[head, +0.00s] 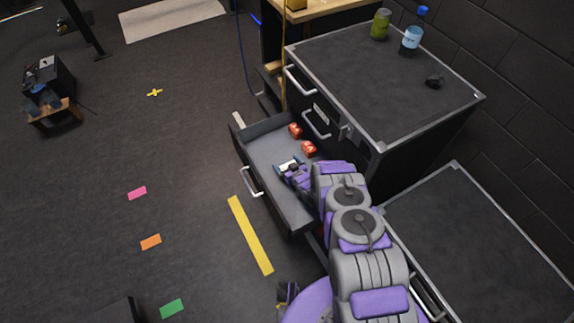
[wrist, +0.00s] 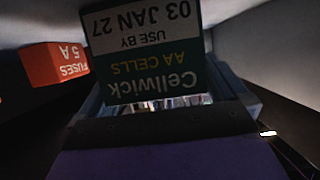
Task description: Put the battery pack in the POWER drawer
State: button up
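The battery pack (wrist: 155,50) has a green and white label reading "Cellwick AA CELLS", upside down in the wrist view. It fills the space between the blue-grey fingers of my gripper (wrist: 165,98), which look closed on its sides. In the head view my gripper (head: 288,168) reaches down into an open grey drawer (head: 262,150) of the black cabinet, and the pack (head: 289,163) shows as a small pale and dark shape there. Whether it touches the drawer floor is hidden. The open drawer's name cannot be read.
Two red boxes (head: 308,148) lie in the drawer beside my gripper; the wrist view shows one fuse box (wrist: 58,64) marked "FUSES 5 A". The cabinet top (head: 380,90) holds a green can (head: 381,24) and a bottle (head: 412,38).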

jog(key=shift+a, duration=0.15)
jog(key=shift+s, duration=0.15)
jog(key=p+v, duration=0.3)
jog(key=v, duration=0.8)
jog(key=shift+s+d+r+p, duration=0.15)
jog(key=shift+s+d+p, duration=0.1)
jog(key=shift+d+p, duration=0.05)
